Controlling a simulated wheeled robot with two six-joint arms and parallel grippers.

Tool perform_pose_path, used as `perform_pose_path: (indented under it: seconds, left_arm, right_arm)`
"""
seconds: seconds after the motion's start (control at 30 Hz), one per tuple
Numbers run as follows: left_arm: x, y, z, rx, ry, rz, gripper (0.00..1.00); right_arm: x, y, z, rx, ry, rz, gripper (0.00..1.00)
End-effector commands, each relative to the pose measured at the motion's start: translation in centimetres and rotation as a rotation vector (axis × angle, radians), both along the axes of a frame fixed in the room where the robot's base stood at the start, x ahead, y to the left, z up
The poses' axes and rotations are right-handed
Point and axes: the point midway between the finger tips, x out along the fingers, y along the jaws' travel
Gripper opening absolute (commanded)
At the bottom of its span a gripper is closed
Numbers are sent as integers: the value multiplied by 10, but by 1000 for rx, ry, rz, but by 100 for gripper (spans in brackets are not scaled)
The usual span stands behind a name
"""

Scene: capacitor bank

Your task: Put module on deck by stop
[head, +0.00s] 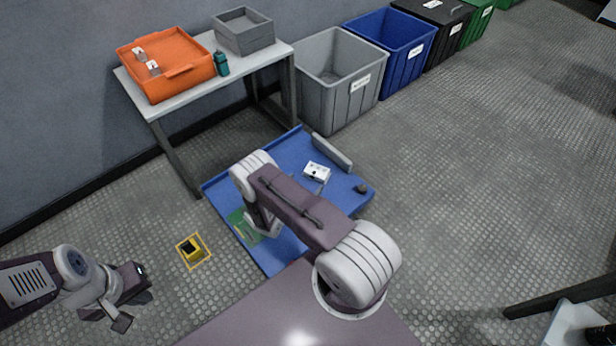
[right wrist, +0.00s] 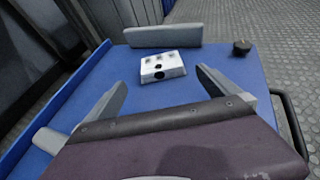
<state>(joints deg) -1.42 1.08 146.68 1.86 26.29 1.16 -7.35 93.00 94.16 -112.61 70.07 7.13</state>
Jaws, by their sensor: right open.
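The module, a small white box with dark round holes (head: 317,172), lies on the blue deck (head: 285,160). It also shows in the right wrist view (right wrist: 163,66). The stop, a grey upright bar (head: 332,152), stands on the deck behind the module, also in the right wrist view (right wrist: 165,36); a strip of blue shows between them. My right gripper (right wrist: 162,98) is open and empty over the deck, its fingers spread short of the module. In the head view my right arm partly covers the deck. My left gripper (head: 133,296) appears open and empty over the floor at lower left.
A dark knob (head: 361,188) sits at the deck's right edge. A green patch (head: 243,228) marks the deck's left part. A table with an orange tray (head: 168,80) and grey bin (head: 325,85) stand behind.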

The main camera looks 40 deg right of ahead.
Motion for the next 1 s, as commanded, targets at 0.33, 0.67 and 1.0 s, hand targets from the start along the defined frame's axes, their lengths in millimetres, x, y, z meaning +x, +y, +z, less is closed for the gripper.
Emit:
perform_pose_path:
  seconds: [0.33, 0.67, 1.0]
  left_arm:
    - [0, 0, 2, 0, 0, 0, 0]
    - [0, 0, 2, 0, 0, 0, 0]
    - [0, 0, 1, 0, 0, 0, 0]
  right_arm:
    - [-10, -5, 29, 33, -25, -132, 100]
    - [-120, 34, 151, 477, -266, -983, 100]
    - [-162, 152, 227, 1133, -671, -1624, 100]
